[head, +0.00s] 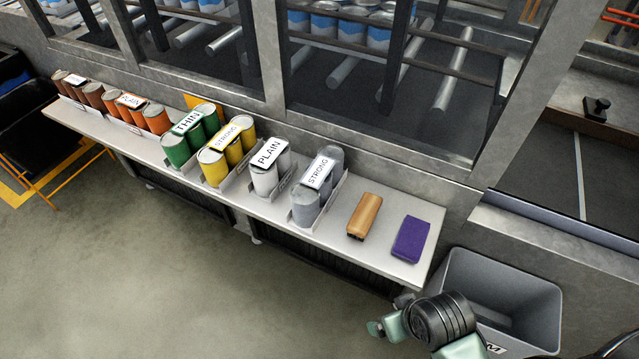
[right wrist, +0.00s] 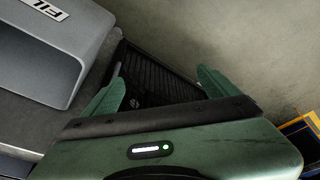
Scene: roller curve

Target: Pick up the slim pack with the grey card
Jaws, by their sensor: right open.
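My right gripper (head: 388,314) is at the front right of the shelf, below and away from the packs. In the right wrist view the right gripper (right wrist: 160,85) is open, with nothing between its fingers. My left gripper is not in view.
Yellow (head: 215,170), green (head: 177,152), orange and brown can packs line the shelf (head: 390,260) to the left.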

